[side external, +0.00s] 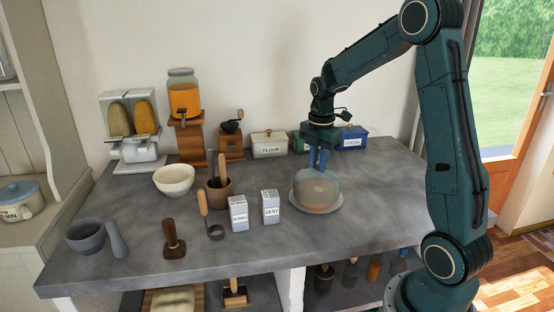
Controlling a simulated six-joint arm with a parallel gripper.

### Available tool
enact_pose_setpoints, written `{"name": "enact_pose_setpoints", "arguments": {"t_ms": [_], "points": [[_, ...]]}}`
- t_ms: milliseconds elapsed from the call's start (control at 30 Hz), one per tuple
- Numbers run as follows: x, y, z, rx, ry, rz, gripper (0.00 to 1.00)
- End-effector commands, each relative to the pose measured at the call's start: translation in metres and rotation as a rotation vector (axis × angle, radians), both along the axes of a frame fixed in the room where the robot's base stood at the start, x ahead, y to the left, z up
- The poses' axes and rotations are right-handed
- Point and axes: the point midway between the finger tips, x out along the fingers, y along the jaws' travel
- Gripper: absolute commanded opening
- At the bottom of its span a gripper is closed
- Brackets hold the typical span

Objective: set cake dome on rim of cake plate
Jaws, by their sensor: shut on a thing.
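The cake dome (312,187) is a clear, bluish cover at the right of the counter in the side external view. The cake plate (333,207) is a pale round plate below it, with something orange-brown showing through the dome. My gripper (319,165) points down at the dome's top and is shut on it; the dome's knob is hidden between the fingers. The dome is over the plate and looks about level. I cannot tell whether its lower edge touches the plate's rim.
Two white cartons, marked ICING (238,213) and ZEST (271,206), stand left of the plate. A FLOUR box (269,145) and a blue box (354,139) stand behind. A white bowl (174,180) and a utensil pot (218,191) are farther left. The counter's front right is clear.

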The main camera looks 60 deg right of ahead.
Motion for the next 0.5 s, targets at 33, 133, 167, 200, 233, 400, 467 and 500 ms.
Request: {"name": "enact_pose_setpoints", "arguments": {"t_ms": [33, 133, 167, 200, 233, 400, 467, 500], "points": [[0.0000, 0.0000, -0.0010, 0.000, 0.000, 0.000, 0.00], [0.0000, 0.0000, -0.0029, 0.000, 0.000, 0.000, 0.00], [0.0000, 0.0000, -0.0034, 0.000, 0.000, 0.000, 0.00], [0.0000, 0.0000, -0.0042, 0.000, 0.000, 0.000, 0.00], [0.0000, 0.0000, -0.0047, 0.000, 0.000, 0.000, 0.00], [-0.0001, 0.0000, -0.0078, 0.000, 0.001, 0.000, 0.00], [-0.0001, 0.0000, -0.0089, 0.000, 0.001, 0.000, 0.00], [-0.0002, 0.0002, -0.0096, 0.000, 0.001, 0.000, 0.00]]}}
